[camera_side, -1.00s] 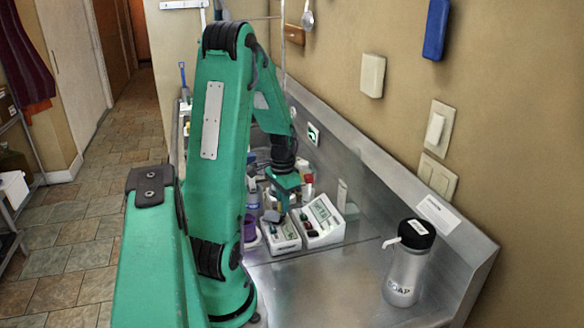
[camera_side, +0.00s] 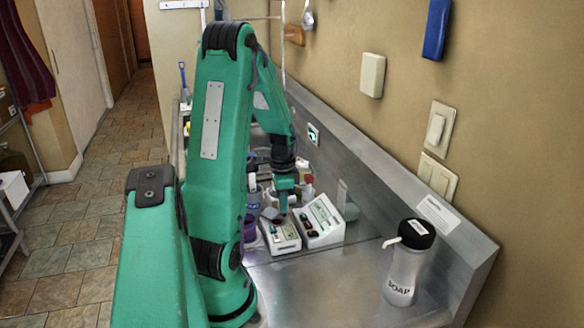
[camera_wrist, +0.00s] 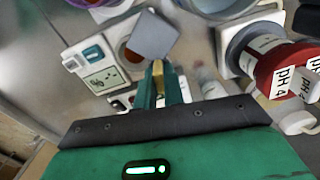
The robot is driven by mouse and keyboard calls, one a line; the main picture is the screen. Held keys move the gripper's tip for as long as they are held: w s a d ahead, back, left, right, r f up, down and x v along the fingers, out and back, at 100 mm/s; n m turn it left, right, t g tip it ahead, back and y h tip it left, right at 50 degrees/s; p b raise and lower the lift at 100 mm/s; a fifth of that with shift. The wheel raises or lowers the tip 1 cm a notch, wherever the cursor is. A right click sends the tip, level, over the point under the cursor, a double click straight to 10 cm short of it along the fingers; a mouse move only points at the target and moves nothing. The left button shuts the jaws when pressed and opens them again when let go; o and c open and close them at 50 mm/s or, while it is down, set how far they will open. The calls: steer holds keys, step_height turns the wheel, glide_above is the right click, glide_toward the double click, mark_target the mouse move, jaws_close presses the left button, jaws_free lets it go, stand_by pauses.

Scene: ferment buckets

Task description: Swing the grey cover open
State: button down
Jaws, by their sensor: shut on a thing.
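The grey cover (camera_wrist: 156,36) is a flat square lid on a white meter (camera_wrist: 77,64) with a small display. It sits tilted, and a reddish-brown round opening (camera_wrist: 127,52) shows beside it. My gripper (camera_wrist: 158,68) is at the cover's lower edge in the wrist view, its fingers close together on it; the exact grip is hard to see. In the side view my gripper (camera_side: 283,210) reaches down at the meter (camera_side: 283,238), with the grey cover (camera_side: 270,213) just left of the fingertips.
A second white meter (camera_side: 323,222) stands close on the right. A purple cup (camera_side: 249,230) is at the left. A red-capped bottle labelled pH (camera_wrist: 280,68) is close in the wrist view. A soap bottle (camera_side: 402,272) stands on bare steel counter.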

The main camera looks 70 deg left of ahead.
steer(key=c, duration=1.5)
jaws_free()
steer(key=shift+r, duration=0.1)
steer(key=shift+r, duration=3.85)
